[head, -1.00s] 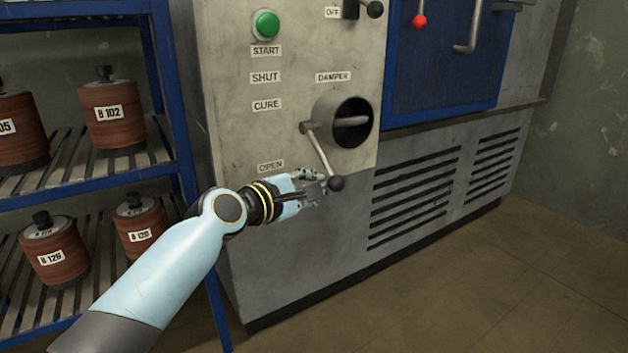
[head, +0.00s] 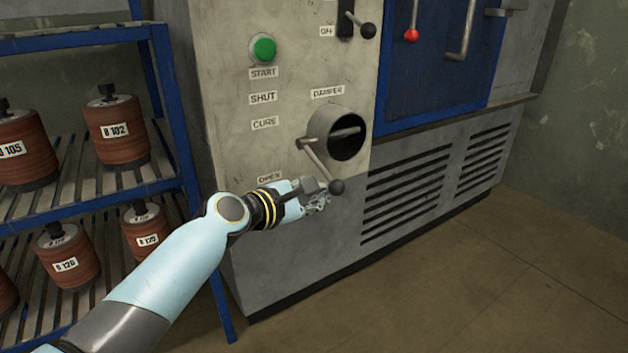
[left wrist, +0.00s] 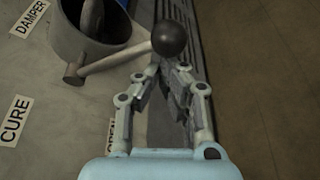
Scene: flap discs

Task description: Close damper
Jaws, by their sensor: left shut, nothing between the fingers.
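The damper lever (head: 319,164) is a pale rod on the side of a round port (head: 347,135) in the grey panel. It slants down to the right and ends in a black ball knob (head: 337,187), near the OPEN label (head: 269,179). My left gripper (head: 322,197) is shut and empty just left of the knob. In the left wrist view the gripper fingers (left wrist: 172,85) are together below the knob (left wrist: 169,35); I cannot tell whether they touch it. The SHUT label (head: 263,98) and CURE label (head: 265,123) are higher on the panel. My right gripper is not in view.
A blue shelf rack (head: 177,120) with several brown disc stacks stands at the left, close to my arm. A green START button (head: 262,49) and a black-knobbed switch (head: 367,31) are above. Vent slots (head: 420,195) lie to the right. The floor at right is clear.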

